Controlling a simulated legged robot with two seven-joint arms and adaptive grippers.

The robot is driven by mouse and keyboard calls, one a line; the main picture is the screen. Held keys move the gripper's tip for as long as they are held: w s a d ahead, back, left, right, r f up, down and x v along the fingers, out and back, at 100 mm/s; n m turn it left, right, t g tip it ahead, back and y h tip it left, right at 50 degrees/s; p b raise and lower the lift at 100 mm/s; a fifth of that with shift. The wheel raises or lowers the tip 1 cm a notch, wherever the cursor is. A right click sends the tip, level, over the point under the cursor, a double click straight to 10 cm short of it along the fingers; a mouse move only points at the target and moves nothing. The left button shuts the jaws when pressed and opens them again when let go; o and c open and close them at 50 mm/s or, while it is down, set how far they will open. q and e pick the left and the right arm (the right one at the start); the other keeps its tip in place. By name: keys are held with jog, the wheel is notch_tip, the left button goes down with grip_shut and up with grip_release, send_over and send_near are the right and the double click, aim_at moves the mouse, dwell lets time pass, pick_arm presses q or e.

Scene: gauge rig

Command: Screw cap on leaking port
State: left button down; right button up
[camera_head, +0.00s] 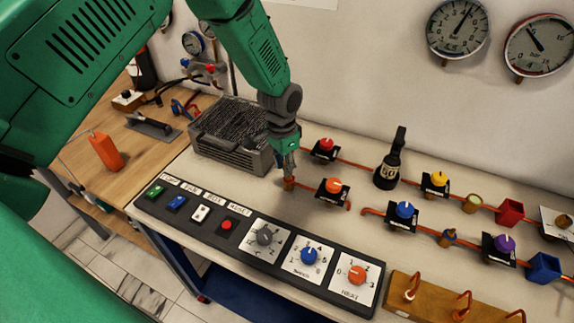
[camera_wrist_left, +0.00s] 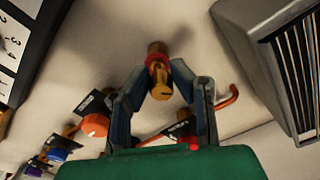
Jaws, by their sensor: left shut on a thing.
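My left gripper (camera_head: 287,160) reaches down to the bench behind the control panel. It is shut on a small brass cylinder, probably the cap (camera_head: 289,184). In the left wrist view, the brass cylinder (camera_wrist_left: 158,72) sits between the two fingertips (camera_wrist_left: 158,84) and has an orange-red band. I cannot tell whether it is on a port or free. The orange-knob valve (camera_head: 333,187) on a copper pipe is just right of the gripper. An open bent pipe end (camera_head: 367,211) lies further right. No leak shows clearly. My right gripper is not in view.
A grey vented box (camera_head: 232,138) stands close left of the gripper. The control panel (camera_head: 215,213) runs along the front edge.

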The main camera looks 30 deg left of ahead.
pick_arm(q)
jog(key=shift+a+f, duration=0.15)
jog(key=shift+a, duration=0.45)
jog(key=shift+d, duration=0.7)
jog(key=shift+f, duration=0.3)
jog(key=shift+a+f, duration=0.1)
jog(key=shift+f, duration=0.05)
jog(key=shift+a, duration=0.25)
jog(key=shift+r, duration=0.55)
jog(key=shift+r+p, duration=0.2)
jog(key=shift+p, duration=0.2)
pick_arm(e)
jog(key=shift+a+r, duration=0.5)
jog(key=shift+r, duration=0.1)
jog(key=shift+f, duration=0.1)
